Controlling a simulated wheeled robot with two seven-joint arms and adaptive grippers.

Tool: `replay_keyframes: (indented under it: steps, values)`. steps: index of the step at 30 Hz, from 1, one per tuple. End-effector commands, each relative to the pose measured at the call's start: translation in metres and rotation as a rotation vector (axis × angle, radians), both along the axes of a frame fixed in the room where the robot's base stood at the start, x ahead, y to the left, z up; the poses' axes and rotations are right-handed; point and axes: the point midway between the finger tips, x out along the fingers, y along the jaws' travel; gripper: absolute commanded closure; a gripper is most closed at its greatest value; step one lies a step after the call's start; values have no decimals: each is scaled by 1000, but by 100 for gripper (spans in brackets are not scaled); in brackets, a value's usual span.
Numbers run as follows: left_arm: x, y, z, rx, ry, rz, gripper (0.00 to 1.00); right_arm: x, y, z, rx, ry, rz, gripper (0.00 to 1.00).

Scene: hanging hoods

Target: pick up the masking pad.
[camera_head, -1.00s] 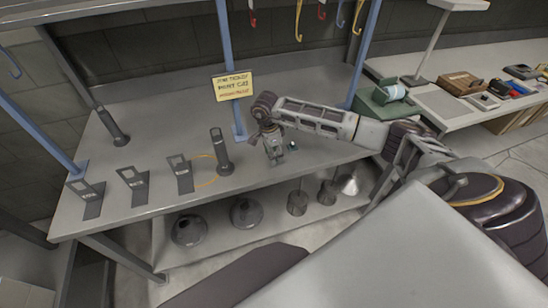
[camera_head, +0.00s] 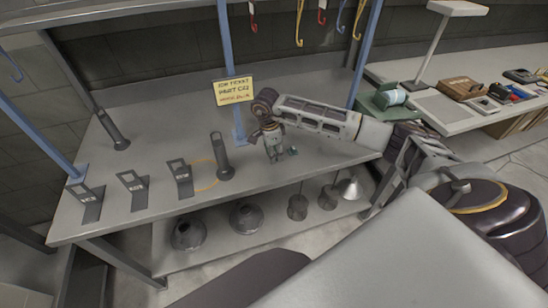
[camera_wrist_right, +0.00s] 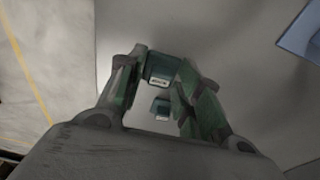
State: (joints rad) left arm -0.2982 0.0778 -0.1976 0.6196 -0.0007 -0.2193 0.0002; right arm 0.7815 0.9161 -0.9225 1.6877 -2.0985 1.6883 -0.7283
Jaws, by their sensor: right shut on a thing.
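My right gripper (camera_head: 274,157) points down at the grey bench top, just right of the yellow sign. In the right wrist view its fingers (camera_wrist_right: 160,75) are shut on a small teal-grey block with a pale label (camera_wrist_right: 159,72), which I take to be the masking pad. A second small teal piece (camera_wrist_right: 160,107) shows lower between the fingers; I cannot tell whether it is a separate thing. In the head view a small greenish thing (camera_head: 293,151) lies beside the gripper; the held pad is hidden there. My left gripper is not in view.
Coloured hooks hang above. Dark hoods (camera_head: 246,217) sit on the shelf below.

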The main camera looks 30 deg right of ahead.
Motion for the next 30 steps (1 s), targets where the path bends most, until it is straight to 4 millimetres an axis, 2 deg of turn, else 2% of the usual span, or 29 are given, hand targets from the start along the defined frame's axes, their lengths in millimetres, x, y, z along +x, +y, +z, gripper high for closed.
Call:
replay_keyframes:
  steps: [7,15,30]
  values:
    - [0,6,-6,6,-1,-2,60,1,0,38,0,-3,-1,81]
    - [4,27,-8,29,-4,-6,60,1,0,68,0,-2,0,81]
    - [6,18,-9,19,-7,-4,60,0,0,75,0,0,0,81]
